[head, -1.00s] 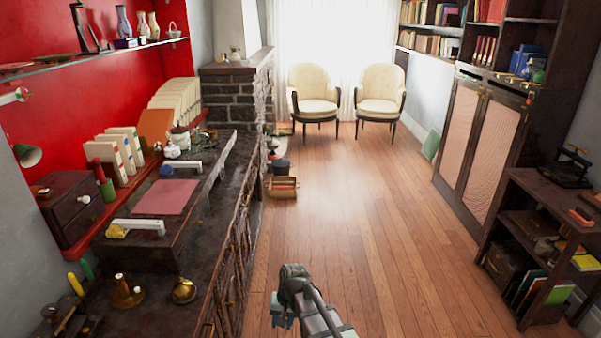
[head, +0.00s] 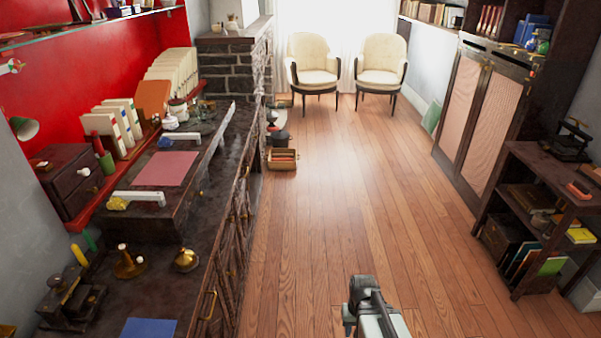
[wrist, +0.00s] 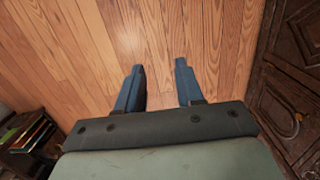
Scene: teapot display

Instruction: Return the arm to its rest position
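My gripper (wrist: 158,84) shows in the wrist view with its two blue fingers apart and bare wood floor between them. It holds nothing. In the head view my arm is at the bottom edge, right of centre, over the open floor (head: 330,210). The fingers are mostly hidden in the head view. The arm is apart from the dark sideboard (head: 215,215) on the left.
A low dark shelf (head: 555,185) with books stands at the right. A wooden crate (head: 282,159) sits on the floor beside the sideboard. Two cream chairs (head: 313,75) stand at the back. The middle floor is clear.

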